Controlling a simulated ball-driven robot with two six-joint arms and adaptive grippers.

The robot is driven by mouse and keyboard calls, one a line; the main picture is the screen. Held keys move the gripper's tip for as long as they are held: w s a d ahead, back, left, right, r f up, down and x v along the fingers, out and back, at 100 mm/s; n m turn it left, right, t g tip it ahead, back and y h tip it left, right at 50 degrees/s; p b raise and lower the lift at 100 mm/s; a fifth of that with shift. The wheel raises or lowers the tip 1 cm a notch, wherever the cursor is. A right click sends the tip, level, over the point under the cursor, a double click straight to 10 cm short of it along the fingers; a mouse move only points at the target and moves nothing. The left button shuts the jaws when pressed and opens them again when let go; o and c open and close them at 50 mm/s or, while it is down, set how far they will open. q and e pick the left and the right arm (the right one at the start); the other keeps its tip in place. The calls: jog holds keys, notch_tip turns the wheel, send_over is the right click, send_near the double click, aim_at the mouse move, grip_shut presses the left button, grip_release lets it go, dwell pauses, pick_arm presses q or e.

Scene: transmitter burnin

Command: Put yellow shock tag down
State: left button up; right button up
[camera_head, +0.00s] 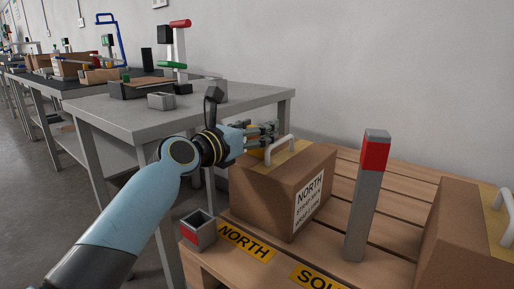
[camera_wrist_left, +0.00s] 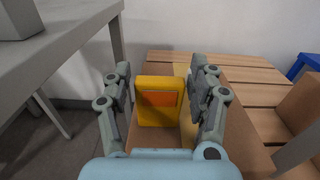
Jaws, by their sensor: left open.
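The yellow shock tag (camera_wrist_left: 159,103), with an orange panel on its face, is upright between the fingers of my left gripper (camera_wrist_left: 161,80) in the left wrist view. Both fingers stand apart from it, with a gap on each side. A brown carton marked NORTH (camera_head: 265,199) is under and beyond the gripper; the tag appears at or on its top, but exact contact cannot be told. In the head view my left gripper (camera_head: 268,132) is open above the carton's left end, near its white handle (camera_head: 280,148). My right gripper is not seen.
The wooden pallet (camera_head: 337,231) carries the carton, a grey post with a red top (camera_head: 366,200) and another carton (camera_head: 464,240) at right. A small open grey holder (camera_head: 198,233) sits at the front left corner. A grey table (camera_head: 130,113) stands left.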

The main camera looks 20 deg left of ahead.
pick_arm(q)
jog(key=shift+w, duration=0.15)
jog(key=c, duration=0.8)
jog(key=shift+r, duration=0.1)
